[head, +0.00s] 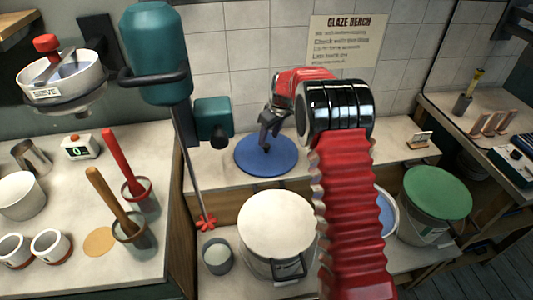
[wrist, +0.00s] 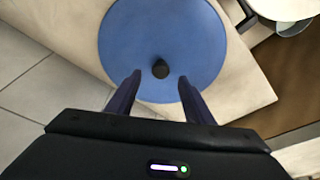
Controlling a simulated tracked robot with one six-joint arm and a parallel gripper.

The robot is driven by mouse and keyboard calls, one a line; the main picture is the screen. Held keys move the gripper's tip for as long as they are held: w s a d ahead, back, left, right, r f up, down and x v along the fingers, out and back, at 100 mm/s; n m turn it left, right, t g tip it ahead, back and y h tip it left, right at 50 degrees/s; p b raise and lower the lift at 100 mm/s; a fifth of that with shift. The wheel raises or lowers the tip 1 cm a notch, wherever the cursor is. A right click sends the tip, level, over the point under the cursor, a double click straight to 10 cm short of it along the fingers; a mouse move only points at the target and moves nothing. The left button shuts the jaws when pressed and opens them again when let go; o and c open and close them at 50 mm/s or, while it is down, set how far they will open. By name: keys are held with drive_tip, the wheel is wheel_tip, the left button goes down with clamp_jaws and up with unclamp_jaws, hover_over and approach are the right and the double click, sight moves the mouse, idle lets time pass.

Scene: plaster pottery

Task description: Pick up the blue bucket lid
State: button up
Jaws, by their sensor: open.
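The blue bucket lid (head: 250,156) is a flat round disc with a small dark knob at its middle. It lies on the pale shelf (head: 312,155) against the tiled wall. In the wrist view the lid (wrist: 125,40) fills the upper middle, and its knob (wrist: 160,69) shows just beyond and between the fingertips. My gripper (head: 267,141) is above the lid in the head view, its fingers pointing down near the knob. In the wrist view my gripper (wrist: 162,77) is open and empty, with one finger on each side of the knob. I cannot tell whether the fingers touch the lid.
A white-lidded bucket (head: 275,222) and a green-lidded bucket (head: 437,193) stand in front, lower down. A teal mixer (head: 155,55) with a long shaft stands left of the lid. The tiled wall (head: 265,50) is close behind. A small card stand (head: 419,140) sits at right.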

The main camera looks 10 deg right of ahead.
sight(266, 145)
drive_tip(key=x, duration=0.4)
drive_tip(key=shift+f, duration=0.1)
idle(0.4)
clamp_jaws()
idle(0.4)
